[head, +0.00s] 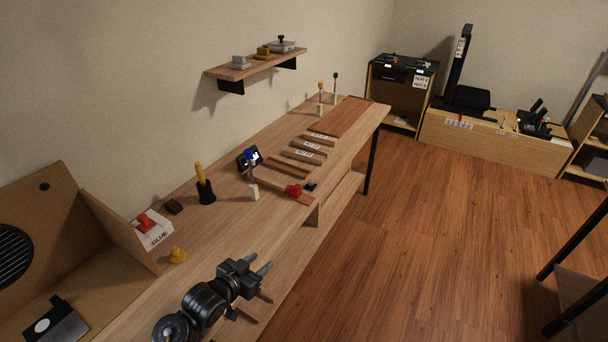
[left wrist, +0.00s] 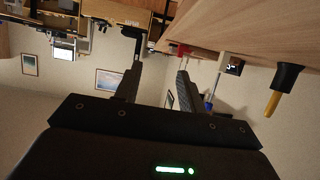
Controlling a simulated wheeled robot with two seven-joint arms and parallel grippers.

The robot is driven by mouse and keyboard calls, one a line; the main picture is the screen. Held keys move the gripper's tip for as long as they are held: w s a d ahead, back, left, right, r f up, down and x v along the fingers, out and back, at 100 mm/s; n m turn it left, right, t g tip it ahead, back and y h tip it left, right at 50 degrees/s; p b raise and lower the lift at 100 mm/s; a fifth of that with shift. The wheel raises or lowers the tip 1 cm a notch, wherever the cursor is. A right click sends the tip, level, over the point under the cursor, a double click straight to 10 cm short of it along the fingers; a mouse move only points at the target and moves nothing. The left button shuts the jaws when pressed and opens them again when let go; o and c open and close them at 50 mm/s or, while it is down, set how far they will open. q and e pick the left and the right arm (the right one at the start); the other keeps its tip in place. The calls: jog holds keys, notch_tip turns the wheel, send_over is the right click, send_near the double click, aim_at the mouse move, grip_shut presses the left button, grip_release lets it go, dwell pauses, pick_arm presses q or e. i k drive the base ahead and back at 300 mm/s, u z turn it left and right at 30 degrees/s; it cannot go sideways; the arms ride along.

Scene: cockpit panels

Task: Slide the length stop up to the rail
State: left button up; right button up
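I cannot tell for certain which piece is the length stop. A red block-like piece (head: 293,190) sits at the near end of a wooden strip (head: 276,184) on the bench, with a small dark block (head: 310,186) beside it. The strip may be the rail. The red piece also shows in the left wrist view (left wrist: 183,50). My left gripper (head: 268,281) is open and empty over the bench's front edge, nearer than the red piece and apart from it. In the left wrist view its two fingers (left wrist: 157,88) are spread. My right gripper is not in view.
Labelled wooden strips (head: 304,154) lie farther along. Bench between gripper and strip looks clear.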

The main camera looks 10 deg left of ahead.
aim_at(295, 191)
jog(key=i, duration=1)
jog(key=u, duration=0.05)
